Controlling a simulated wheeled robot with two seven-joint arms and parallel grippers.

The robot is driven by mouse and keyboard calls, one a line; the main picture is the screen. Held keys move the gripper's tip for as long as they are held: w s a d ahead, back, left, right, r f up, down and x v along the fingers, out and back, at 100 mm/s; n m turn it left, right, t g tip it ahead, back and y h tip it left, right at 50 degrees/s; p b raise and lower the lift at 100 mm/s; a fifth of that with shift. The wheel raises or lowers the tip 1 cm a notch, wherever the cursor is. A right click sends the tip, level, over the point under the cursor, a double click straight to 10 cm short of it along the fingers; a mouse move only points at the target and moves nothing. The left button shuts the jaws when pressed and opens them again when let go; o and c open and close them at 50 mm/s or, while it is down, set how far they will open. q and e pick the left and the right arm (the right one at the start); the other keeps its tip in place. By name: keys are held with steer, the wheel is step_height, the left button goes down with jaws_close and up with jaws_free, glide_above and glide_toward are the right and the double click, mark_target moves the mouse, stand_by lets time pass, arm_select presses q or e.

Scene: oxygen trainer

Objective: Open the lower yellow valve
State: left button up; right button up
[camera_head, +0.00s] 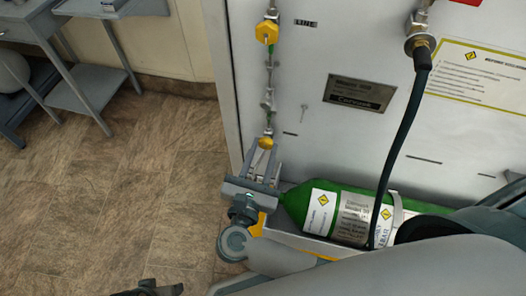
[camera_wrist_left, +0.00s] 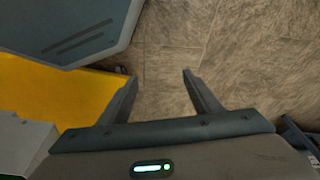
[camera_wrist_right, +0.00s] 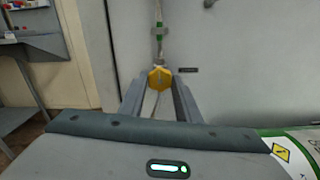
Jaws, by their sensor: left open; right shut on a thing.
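The lower yellow valve (camera_head: 266,143) sits on the thin vertical line at the left of the pale panel. In the right wrist view the valve (camera_wrist_right: 160,78) is a yellow knob between the fingertips. My right gripper (camera_head: 264,155) reaches up to it from below and is shut on it, hiding part of it in the head view. An upper yellow valve (camera_head: 266,31) is higher on the same line. My left gripper (camera_wrist_left: 159,76) is open and empty above the brown floor; a dark piece of it may show at the bottom of the head view.
A green cylinder (camera_head: 329,212) with labels lies along the panel's foot, right of my right gripper. A black hose (camera_head: 405,135) hangs from a fitting across it. A grey cart (camera_head: 92,85) stands at the upper left. The tiled floor (camera_head: 130,190) is clear.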

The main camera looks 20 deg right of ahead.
steer(key=shift+n, duration=0.8)
steer(key=n+p, duration=0.2)
steer(key=n, duration=0.1)
steer(key=shift+n, duration=0.4)
arm_select(q)
steer(key=x, duration=0.7)
steer(key=shift+s, duration=0.4)
arm_select(e)
steer(key=shift+n, duration=0.3)
steer(key=o, duration=1.1)
steer(key=shift+c, duration=0.2)
arm_select(q)
steer(key=shift+s, duration=0.1)
arm_select(e)
steer(key=shift+a, duration=0.1)
